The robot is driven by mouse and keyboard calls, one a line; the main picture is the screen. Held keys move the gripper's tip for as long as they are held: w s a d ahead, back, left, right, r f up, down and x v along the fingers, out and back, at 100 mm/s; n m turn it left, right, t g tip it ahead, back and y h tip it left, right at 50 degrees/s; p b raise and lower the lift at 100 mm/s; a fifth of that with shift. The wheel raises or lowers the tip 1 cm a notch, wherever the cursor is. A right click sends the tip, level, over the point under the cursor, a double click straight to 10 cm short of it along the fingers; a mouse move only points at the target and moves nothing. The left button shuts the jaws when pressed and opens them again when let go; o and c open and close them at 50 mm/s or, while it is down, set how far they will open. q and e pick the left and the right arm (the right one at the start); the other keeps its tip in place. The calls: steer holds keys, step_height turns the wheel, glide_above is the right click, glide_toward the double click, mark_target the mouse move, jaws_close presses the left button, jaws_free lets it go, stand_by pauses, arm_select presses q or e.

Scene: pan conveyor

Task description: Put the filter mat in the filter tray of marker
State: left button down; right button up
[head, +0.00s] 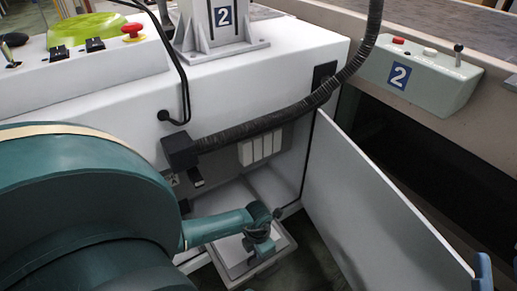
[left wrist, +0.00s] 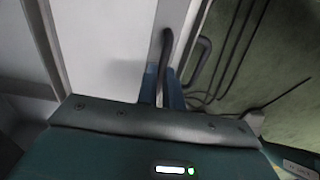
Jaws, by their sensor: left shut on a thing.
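A pale grey tray (head: 284,250) sticks out low from the open white cabinet. My left gripper (head: 270,218) is down at the tray's front. In the left wrist view, its blue fingers (left wrist: 162,88) are shut on a dark curved handle (left wrist: 166,48) beside the tray's pale edge (left wrist: 182,18). My arm hides part of the tray, and I cannot tell what lies in it. I cannot make out a filter mat. My right gripper (head: 499,270) shows only as two blue fingertips at the lower right corner, apart, with nothing seen between them.
The cabinet door (head: 375,205) stands open right of the tray. A dark corrugated hose (head: 265,124) crosses above the opening. A blue number 2 marker (head: 224,16) is on the post above; another (head: 399,76) is on a control box (head: 430,85). Cables (left wrist: 235,50) lie on the floor.

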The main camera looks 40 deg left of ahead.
arm_select(q)
steer(key=c, duration=1.5)
jaws_free()
steer(key=shift+c, duration=0.2)
steer(key=shift+r, duration=0.1)
arm_select(e)
steer(key=shift+r, duration=0.1)
